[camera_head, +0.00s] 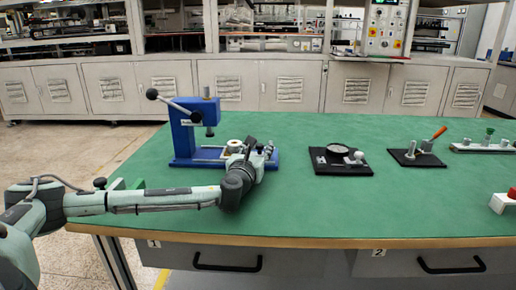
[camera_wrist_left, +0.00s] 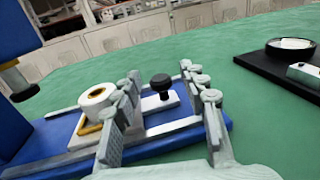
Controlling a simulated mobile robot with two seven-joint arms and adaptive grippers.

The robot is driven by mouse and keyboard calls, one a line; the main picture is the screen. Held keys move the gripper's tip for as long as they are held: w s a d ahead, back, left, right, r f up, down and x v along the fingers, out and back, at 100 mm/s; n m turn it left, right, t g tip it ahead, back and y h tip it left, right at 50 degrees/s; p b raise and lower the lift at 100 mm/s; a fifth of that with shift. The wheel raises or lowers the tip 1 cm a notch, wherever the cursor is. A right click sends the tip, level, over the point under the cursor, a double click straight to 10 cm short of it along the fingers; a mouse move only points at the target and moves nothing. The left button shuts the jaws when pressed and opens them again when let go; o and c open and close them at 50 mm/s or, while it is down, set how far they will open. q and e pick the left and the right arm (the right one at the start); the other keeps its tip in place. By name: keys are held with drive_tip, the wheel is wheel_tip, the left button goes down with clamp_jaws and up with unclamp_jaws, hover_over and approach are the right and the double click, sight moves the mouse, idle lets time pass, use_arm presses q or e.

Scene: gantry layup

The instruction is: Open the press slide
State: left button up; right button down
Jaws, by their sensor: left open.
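The blue press (camera_head: 184,138) stands at the left of the green table, with a lever at its top. Its blue base also shows in the left wrist view (camera_wrist_left: 52,140). The pale slide (camera_wrist_left: 158,103) lies on the base and carries a black knob (camera_wrist_left: 162,84). A white ring-shaped part (camera_wrist_left: 97,97) with a yellow piece sits on the press to the left of the knob. My left gripper (camera_head: 262,148) is at the right end of the press. In the left wrist view its open fingers (camera_wrist_left: 160,76) appear on either side of the knob; contact is unclear.
A black plate with a round dish (camera_head: 338,149) is right of the press. Further right are a black fixture with an orange handle (camera_head: 438,133), a pale rack (camera_head: 483,147) and a red-topped block (camera_head: 512,193). The table's front middle is clear.

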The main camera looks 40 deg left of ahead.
use_arm(q)
drive_tip(key=v, duration=1.2)
idle(0.3)
